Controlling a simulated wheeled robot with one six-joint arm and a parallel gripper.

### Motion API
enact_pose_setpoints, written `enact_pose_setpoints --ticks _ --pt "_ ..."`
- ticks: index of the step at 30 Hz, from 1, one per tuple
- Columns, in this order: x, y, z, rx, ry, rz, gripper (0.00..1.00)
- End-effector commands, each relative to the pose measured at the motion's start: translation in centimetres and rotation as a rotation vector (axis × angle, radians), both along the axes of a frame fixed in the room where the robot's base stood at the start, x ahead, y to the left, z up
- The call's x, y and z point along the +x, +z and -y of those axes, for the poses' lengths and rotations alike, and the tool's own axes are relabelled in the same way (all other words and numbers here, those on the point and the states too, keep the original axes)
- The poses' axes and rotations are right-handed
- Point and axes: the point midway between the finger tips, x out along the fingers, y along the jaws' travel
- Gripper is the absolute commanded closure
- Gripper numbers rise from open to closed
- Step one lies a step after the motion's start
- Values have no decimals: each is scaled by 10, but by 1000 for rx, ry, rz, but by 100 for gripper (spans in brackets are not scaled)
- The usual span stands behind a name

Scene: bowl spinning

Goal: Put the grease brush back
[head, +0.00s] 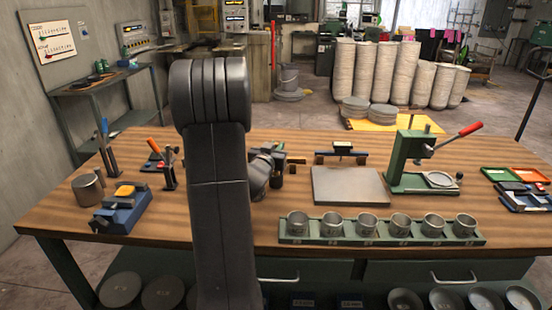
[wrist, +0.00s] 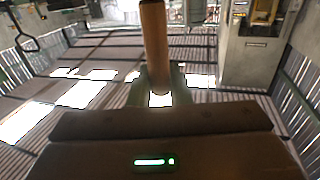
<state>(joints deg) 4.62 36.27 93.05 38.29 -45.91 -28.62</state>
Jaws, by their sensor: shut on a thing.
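My gripper (wrist: 158,88) is shut on the wooden handle of the grease brush (wrist: 154,40), seen in the wrist view. The handle is a light brown rod that rises from between the fingers to the top edge of that view. The bristle end is not visible. In the head view my arm stands in the middle and hides the gripper's fingers and the brush. A grey metal tin (head: 86,190) stands at the left of the workbench. I cannot tell from these frames which spot is the brush's own place.
The wooden workbench (head: 230,232) carries a blue fixture (head: 122,212), tool stands at the left, a grey plate (head: 350,187), a green press (head: 405,165) and a green rack (head: 385,240) of several metal cups. Coloured trays (head: 510,174) lie at the right. Bare wood shows along the front left.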

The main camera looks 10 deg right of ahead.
Motion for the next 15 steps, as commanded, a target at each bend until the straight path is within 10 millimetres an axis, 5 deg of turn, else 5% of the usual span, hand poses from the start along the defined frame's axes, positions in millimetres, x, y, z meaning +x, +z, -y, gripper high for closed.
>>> enact_pose_setpoints --ticks 6,15 --pt "0 -30 0 -2 1 -3 100" --pt "0 -33 0 0 1 0 100"
